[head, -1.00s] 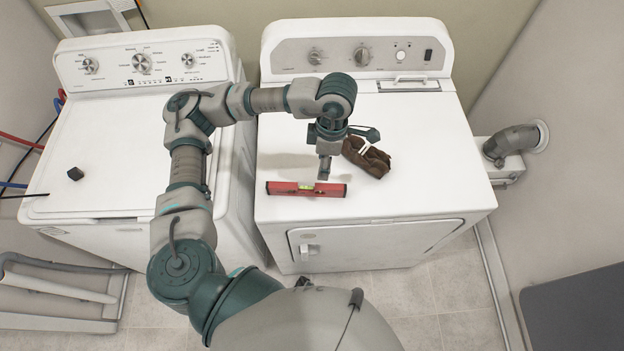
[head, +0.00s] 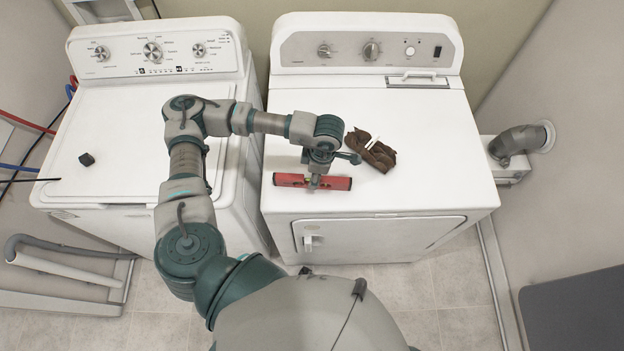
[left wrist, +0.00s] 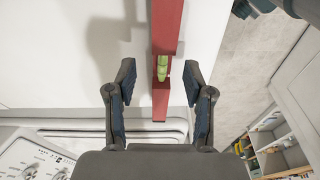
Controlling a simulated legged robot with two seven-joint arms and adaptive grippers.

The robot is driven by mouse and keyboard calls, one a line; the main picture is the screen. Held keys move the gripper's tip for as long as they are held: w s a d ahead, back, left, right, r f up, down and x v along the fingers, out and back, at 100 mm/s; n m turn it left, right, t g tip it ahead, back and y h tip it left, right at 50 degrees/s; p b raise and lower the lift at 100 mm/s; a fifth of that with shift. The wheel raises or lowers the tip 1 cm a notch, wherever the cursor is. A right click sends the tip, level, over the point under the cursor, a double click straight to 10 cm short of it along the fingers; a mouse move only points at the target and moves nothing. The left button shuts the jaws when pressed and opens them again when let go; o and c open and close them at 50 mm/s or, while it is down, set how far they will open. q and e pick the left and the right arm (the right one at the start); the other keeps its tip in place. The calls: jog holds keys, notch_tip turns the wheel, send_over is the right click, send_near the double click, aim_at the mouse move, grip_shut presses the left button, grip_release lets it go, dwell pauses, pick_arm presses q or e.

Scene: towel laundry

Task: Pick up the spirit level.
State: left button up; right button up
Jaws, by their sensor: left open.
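The red spirit level (head: 335,183) lies on top of the right-hand white machine, close to its front edge. My left gripper (head: 315,183) is over the level's middle, pointing down, and hides part of it. In the left wrist view the level (left wrist: 166,30) runs between the two open fingers of the gripper (left wrist: 158,85), with its green vial (left wrist: 162,68) between the fingertips. Neither finger visibly touches the level. I cannot tell the exact height of the fingertips above it. My right gripper is not in view.
A crumpled brown cloth (head: 371,151) lies just behind and right of the level. The right machine's top (head: 440,170) is clear to the right. A small dark block (head: 87,159) sits on the left machine (head: 120,125).

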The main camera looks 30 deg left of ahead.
pick_arm(q)
jog(key=shift+s+a+f, duration=0.1)
jog(key=shift+a+f, duration=0.05)
jog(key=shift+f, duration=0.6)
jog(key=shift+s+a+f, duration=0.1)
jog(key=shift+f, duration=0.65)
grip_shut()
jog(key=shift+r, duration=0.1)
